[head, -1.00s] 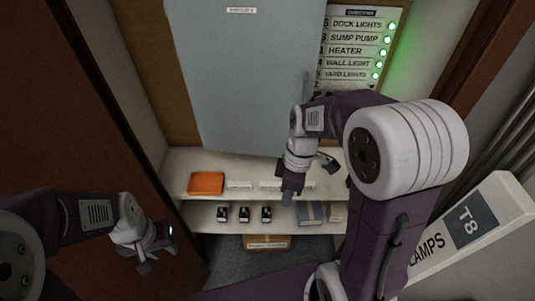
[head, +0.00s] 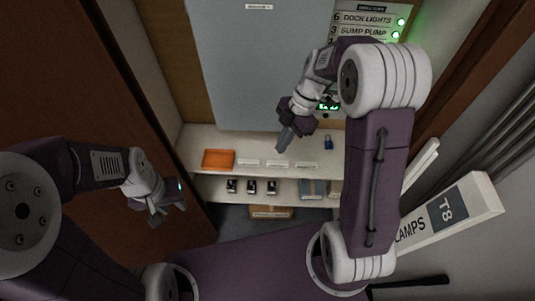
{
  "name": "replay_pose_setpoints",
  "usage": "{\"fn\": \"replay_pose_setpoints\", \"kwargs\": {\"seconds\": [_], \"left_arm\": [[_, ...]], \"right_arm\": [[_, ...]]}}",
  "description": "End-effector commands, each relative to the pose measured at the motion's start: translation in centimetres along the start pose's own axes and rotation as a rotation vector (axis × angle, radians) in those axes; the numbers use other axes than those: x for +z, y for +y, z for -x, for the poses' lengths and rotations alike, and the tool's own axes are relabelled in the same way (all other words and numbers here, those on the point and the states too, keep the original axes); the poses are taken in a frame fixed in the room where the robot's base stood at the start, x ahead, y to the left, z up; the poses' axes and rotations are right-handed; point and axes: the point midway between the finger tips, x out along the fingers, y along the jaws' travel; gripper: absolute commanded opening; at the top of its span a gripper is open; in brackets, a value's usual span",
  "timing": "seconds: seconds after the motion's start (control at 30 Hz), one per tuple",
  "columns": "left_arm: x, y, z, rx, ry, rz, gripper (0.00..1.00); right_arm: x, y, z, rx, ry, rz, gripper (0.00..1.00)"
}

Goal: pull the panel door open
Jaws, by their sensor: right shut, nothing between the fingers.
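The panel door (head: 255,70) is a large flat grey-blue sheet with a small white label near its top. It stands in front of a tan board at the back. I cannot tell whether it is ajar, and no handle shows clearly. My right gripper (head: 285,138) is shut and empty, pointing down near the door's lower right corner, apart from the shelf objects as far as I can see. My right arm hides part of the door's right side. My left gripper (head: 157,210) hangs at the lower left, away from the door; its finger gap is unclear.
A shelf (head: 190,155) below the door bears an orange box (head: 218,159), white labels and a blue padlock (head: 328,142). Several small black items stand on the lower shelf. A directory board (head: 370,20) with green lights is at right. A T8 lamps box (head: 450,210) is lower right.

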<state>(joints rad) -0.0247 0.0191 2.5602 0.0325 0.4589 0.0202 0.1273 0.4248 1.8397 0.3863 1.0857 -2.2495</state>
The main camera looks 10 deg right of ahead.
Motion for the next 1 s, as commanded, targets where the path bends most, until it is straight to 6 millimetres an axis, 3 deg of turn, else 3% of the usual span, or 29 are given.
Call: {"fn": "replay_pose_setpoints", "kwargs": {"seconds": [0.13, 0.4, 1.0], "left_arm": [[-0.1, 0.0, 1.0, 0.0, 0.0, 0.0, 0.32], [-0.3, 0.1, 2.9, 0.0, 0.001, 0.0, 0.32], [-0.3, 0.1, 2.9, 0.0, 0.0, 0.0, 0.32]], "right_arm": [[-0.2, -0.2, -3.0, -0.006, 0.002, -0.002, 0.0], [-3.4, -0.1, -4.2, -0.002, -0.001, 0.0, 0.0], [-3.8, 0.0, -4.5, 0.0, -0.002, -0.002, 0.0]]}}
